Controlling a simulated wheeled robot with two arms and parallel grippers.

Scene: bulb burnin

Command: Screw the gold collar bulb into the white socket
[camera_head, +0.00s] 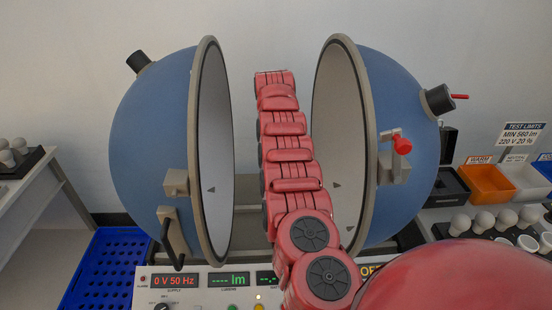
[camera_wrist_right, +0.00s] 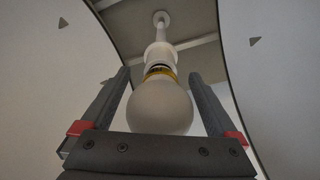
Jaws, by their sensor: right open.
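In the right wrist view, a white bulb (camera_wrist_right: 160,106) with a gold collar (camera_wrist_right: 160,71) stands between the fingers of my right gripper (camera_wrist_right: 158,73). The fingers are open, one on each side of the bulb, with gaps visible near the tips. The bulb's collar end points at the white socket (camera_wrist_right: 159,53), which sits on the end of a white rod. A dark band shows between gold collar and socket; how deep the bulb sits cannot be told. In the head view my right arm reaches between the sphere halves, and its gripper is hidden. My left gripper is not in view.
Blue sphere halves (camera_head: 152,150) and (camera_head: 400,205) stand open on both sides of my right arm. A panel (camera_head: 205,294) reads "0 V 50 Hz". A blue crate (camera_head: 105,270) is at left. Several bulbs (camera_head: 484,221), an orange bin (camera_head: 487,184) and a white bin (camera_head: 525,180) are at right.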

